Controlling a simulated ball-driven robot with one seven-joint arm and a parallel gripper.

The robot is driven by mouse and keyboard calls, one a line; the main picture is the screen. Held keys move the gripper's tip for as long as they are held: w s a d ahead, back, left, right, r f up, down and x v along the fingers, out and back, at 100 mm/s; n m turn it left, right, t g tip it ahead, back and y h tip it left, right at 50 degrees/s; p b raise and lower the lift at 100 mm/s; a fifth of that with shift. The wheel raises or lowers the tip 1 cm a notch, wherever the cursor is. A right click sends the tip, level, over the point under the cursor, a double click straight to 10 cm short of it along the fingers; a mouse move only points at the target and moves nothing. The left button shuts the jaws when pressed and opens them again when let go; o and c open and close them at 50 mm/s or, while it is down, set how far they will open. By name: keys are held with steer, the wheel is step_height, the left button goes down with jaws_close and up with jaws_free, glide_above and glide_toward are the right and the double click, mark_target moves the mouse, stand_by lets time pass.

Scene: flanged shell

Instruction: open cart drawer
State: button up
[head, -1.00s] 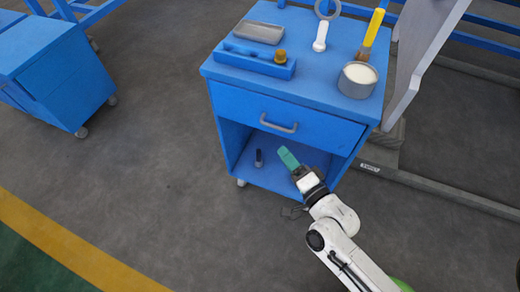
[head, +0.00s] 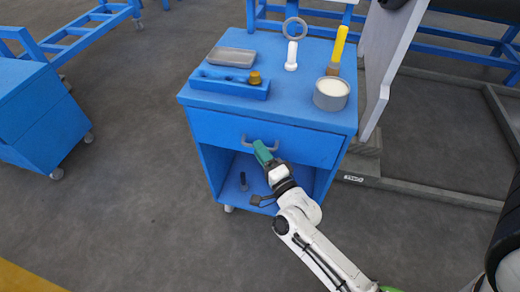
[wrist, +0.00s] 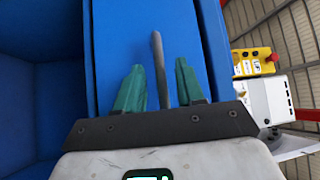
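The blue cart (head: 210,188) has a drawer (head: 225,130) in its upper part, which looks shut. The grey bar handle (head: 248,142) is on the drawer front, partly hidden behind my gripper. My gripper (head: 263,152) with green fingers is at the handle. In the wrist view, the two green fingers of my gripper (wrist: 160,78) are spread apart, and the handle (wrist: 159,55) shows in the space between them. A gap shows on each side of the handle. The blue drawer front (wrist: 115,35) fills the middle of that view.
On the cart top are a grey tray (head: 232,57), a blue holder (head: 225,86), a round tin (head: 331,94), a yellow-handled brush (head: 338,48) and a white-handled ring tool (head: 292,52). An open shelf with a small dark item (head: 243,182) is below. Another blue cart (head: 35,110) stands left.

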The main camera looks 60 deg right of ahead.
steer(key=shift+w+d+r, duration=0.1)
steer(key=shift+w+d, duration=0.1)
steer(key=shift+w, duration=0.2)
jaws_close()
stand_by(0.4)
